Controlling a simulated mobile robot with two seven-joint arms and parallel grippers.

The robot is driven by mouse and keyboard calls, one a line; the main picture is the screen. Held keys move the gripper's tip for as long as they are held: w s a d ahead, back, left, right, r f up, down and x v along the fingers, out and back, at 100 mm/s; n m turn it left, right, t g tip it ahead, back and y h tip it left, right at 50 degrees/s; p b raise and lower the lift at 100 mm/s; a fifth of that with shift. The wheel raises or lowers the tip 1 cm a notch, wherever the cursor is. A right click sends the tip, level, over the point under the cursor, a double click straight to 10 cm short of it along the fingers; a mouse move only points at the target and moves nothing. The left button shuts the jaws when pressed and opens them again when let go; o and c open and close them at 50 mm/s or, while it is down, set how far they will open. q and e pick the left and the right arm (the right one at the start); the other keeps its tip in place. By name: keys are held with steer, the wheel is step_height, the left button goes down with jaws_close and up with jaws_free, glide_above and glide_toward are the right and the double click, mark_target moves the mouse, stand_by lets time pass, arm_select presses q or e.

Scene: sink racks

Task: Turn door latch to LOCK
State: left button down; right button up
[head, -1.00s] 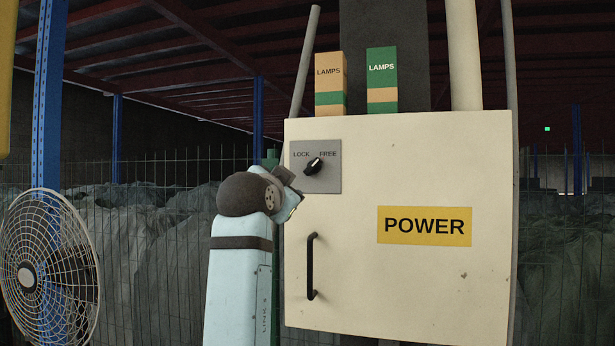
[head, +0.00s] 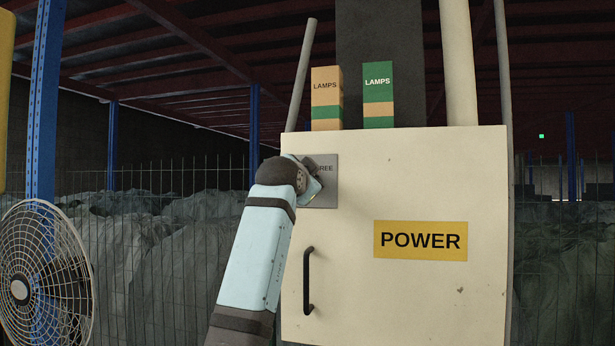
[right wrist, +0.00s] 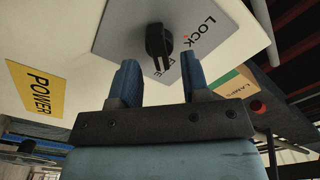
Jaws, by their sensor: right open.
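The latch plate (head: 326,198) is a grey square on the upper left of the cream cabinet door, largely hidden by my right arm in the head view. In the right wrist view the plate (right wrist: 120,32) shows the black latch knob (right wrist: 157,42), with LOCK and FREE printed beside it. The knob points toward the FREE side. My right gripper (right wrist: 160,64) is open, its two blue fingers spread just short of the knob with nothing between them. In the head view the right gripper (head: 312,181) covers the knob. My left gripper is not in view.
The cabinet door (head: 400,300) has a black handle (head: 308,280) below the latch and a yellow POWER sign (head: 420,240). Two LAMPS boxes, tan (head: 326,98) and green (head: 379,95), stand on top. A wire fan (head: 45,275) is at left.

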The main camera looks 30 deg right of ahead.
steer(key=shift+w+d, duration=0.5)
steer(key=shift+d, duration=0.05)
jaws_close()
